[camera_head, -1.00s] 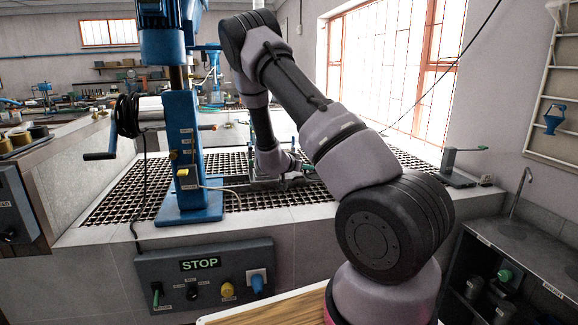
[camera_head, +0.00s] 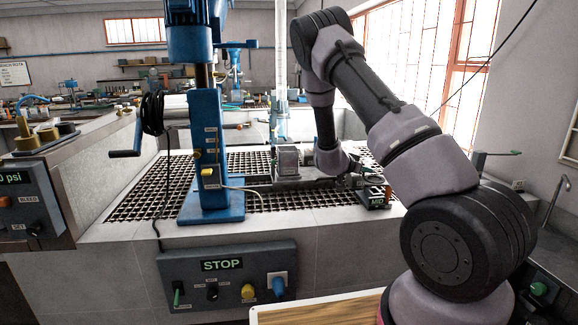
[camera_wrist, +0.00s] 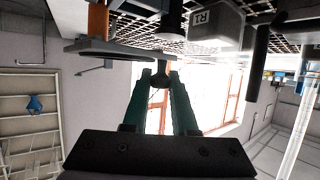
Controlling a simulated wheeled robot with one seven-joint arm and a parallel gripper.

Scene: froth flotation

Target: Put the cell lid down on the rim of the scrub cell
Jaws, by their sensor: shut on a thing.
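My gripper (camera_wrist: 161,74) has green fingers and is shut on a small dark knob-like part (camera_wrist: 160,82) between the fingertips in the wrist view. I take this as the handle of the cell lid; the lid's full outline is not clear. In the head view my gripper (camera_head: 354,178) is small and dark, over the right part of the grating, right of a grey machine (camera_head: 288,158). A grey disc (camera_wrist: 105,51) shows edge-on just beyond the fingertips; I cannot tell whether it belongs to the held part. I cannot clearly make out the scrub cell's rim.
A blue stand (camera_head: 208,150) rises from the grating (camera_head: 150,190) on the left. A dark box with a lit display (camera_head: 374,196) is close to my gripper. A STOP panel (camera_head: 228,278) is in front.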

